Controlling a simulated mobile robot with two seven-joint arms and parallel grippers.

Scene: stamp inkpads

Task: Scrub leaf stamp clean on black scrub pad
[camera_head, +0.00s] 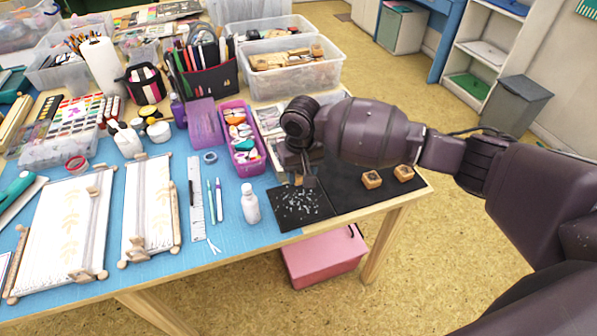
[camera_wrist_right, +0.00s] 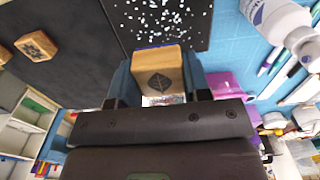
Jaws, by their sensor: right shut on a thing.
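My right gripper (camera_head: 307,182) is shut on the leaf stamp, a small wooden block, at the back edge of the black scrub pad. In the right wrist view the stamp (camera_wrist_right: 160,72) sits between the fingers of my right gripper (camera_wrist_right: 160,85), with a dark leaf mark on the face toward the camera. The black scrub pad (camera_head: 290,218) lies near the table's front edge and carries many pale specks; it also shows in the right wrist view (camera_wrist_right: 130,35). I cannot tell whether the stamp touches the pad. My left gripper is not in view.
Two wooden stamps (camera_head: 372,179) (camera_head: 404,173) stand on a dark mat (camera_head: 350,195) right of the pad. A white bottle (camera_head: 250,204) stands just left of the pad. A purple tray (camera_head: 240,140) and clear bins (camera_head: 295,72) crowd the table behind.

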